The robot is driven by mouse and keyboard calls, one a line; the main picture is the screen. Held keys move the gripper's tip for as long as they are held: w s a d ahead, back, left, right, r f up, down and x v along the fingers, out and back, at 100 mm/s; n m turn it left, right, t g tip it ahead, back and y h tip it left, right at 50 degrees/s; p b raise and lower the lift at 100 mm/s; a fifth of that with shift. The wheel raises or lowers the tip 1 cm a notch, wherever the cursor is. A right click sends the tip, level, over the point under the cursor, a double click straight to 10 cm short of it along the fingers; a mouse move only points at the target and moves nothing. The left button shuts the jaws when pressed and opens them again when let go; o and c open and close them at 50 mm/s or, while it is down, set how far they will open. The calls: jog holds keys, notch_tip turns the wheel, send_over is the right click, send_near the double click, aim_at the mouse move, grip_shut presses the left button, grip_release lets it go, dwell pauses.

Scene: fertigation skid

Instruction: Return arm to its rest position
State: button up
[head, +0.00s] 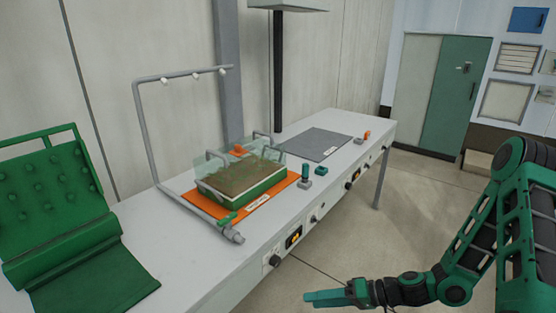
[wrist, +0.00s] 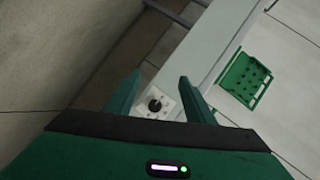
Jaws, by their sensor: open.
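My gripper (head: 325,297) shows in the head view at the bottom, low in front of the bench and clear of it, at the end of my green and black arm. In the wrist view my gripper (wrist: 152,92) has its two green fingers spread apart with nothing held between them. A white plate with a black knob (wrist: 155,104) shows in the gap between the fingers, beyond them. Whether the fingers are near that plate cannot be told, but in the head view they stand apart from the bench front.
The long white bench (head: 190,258) carries a soil tray (head: 240,190) under a clear cover on an orange mat (head: 196,203), a grey pipe frame (head: 145,130), a grey mat (head: 318,144) and a green studded panel (head: 55,190). A green door (head: 455,100) is behind. The floor (head: 420,190) is open to the right.

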jog(key=s+d+r+g+h, duration=0.2)
jog(key=s+d+r+h, duration=0.25)
jog(key=d, duration=0.55)
jog(key=s+d+r+g+h, duration=0.25)
jog(key=d+r+h, duration=0.3)
jog(key=d, duration=0.45)
jog(key=s+d+r+m+t+h, duration=0.1)
jog(key=s+d+r+m, duration=0.3)
jog(key=s+r, duration=0.4)
jog(key=s+d+r+m+h, duration=0.1)
jog(key=s+d+r+m, duration=0.3)
jog(key=s+r, duration=0.3)
jog(key=shift+s+d+r+t+h, duration=0.4)
jog(key=shift+d+r, duration=0.1)
jog(key=shift+r, duration=0.15)
